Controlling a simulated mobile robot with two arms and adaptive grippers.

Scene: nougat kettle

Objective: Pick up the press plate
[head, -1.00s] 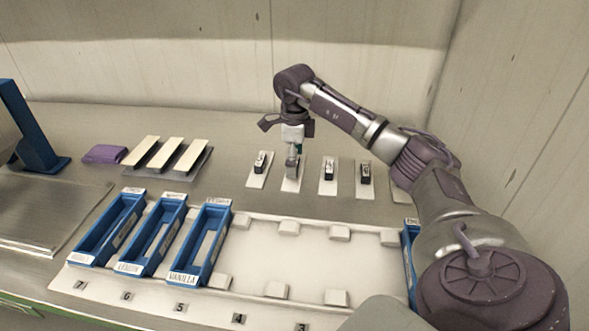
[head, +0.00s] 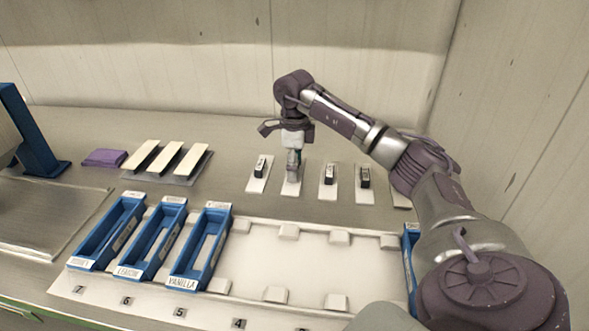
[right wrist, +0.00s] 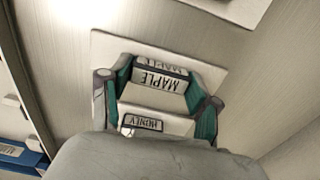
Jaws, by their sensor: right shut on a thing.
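Several pale press plates with small dark-and-white labelled handles lie in a row behind the white rack in the head view. My right gripper (head: 294,162) points down at the second plate from the left (head: 291,188) and is shut on its handle. In the right wrist view my right gripper (right wrist: 161,88) has teal pads on both sides of a handle marked MAPLE (right wrist: 158,81). A smaller label reading HONEY (right wrist: 143,123) shows closer to the camera. The plate appears flat on the counter; any gap beneath it cannot be told. My left gripper is not in view.
Neighbouring plates stand close by, one on the left (head: 257,184) and one on the right (head: 327,192). Blue trays, including VANILLA (head: 202,250), sit in the white rack (head: 300,262). A purple cloth (head: 104,157) and pale bars (head: 166,159) lie at left.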

